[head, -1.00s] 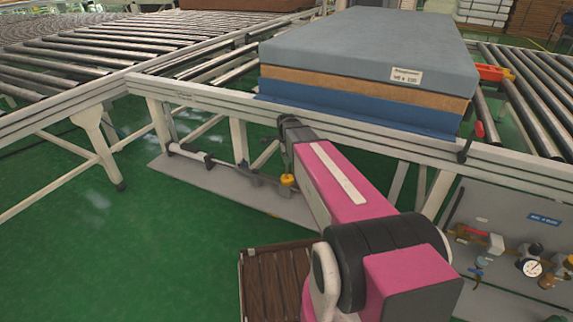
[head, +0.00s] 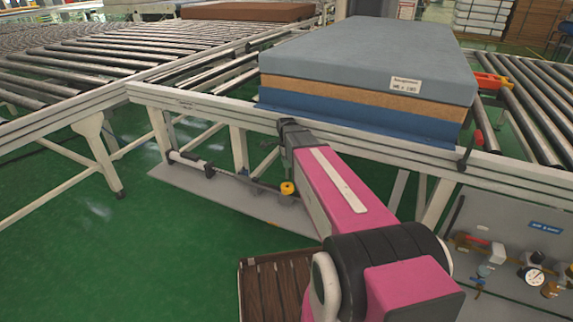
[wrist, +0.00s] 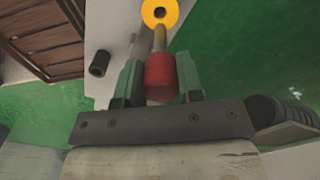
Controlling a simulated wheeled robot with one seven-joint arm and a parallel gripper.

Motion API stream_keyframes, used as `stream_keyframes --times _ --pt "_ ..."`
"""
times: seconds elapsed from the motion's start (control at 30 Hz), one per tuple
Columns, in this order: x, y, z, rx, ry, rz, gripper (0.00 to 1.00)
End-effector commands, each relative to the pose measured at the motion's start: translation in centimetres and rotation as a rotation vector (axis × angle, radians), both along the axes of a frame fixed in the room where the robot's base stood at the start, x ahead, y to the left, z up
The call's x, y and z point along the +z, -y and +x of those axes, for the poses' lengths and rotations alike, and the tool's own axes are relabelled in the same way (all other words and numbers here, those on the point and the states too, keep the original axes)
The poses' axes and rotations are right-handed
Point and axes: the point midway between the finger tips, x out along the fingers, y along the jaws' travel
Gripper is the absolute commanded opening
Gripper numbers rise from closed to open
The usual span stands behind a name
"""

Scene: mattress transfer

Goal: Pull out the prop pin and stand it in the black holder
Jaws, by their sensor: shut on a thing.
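The prop pin has a red grip (wrist: 160,75) and a pale metal shaft (wrist: 159,38). My gripper (wrist: 157,75) is shut on the red grip, with one finger on each side. The shaft points toward a yellow collar (wrist: 160,12) with a dark hole, which also shows low under the frame in the head view (head: 287,188). I cannot tell whether the shaft's tip is inside the collar or only in front of it. A short black cylinder (wrist: 100,63), seemingly the black holder, stands on a pale plate left of the left finger. My fingertips are hidden in the head view.
A grey-topped mattress stack (head: 365,60) lies on the roller conveyor frame (head: 340,137) above my gripper. A wooden slatted pallet (head: 270,285) is low in front. A gauge panel (head: 510,225) is at right. Green floor (head: 180,250) is clear at left.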

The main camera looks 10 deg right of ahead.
Motion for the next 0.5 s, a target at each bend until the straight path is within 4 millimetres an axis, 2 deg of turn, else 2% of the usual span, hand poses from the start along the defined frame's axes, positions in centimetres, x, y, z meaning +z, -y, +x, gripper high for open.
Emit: stream_keyframes --times 0.5 --pt "2.3 0.0 0.0 0.000 0.000 0.000 0.06"
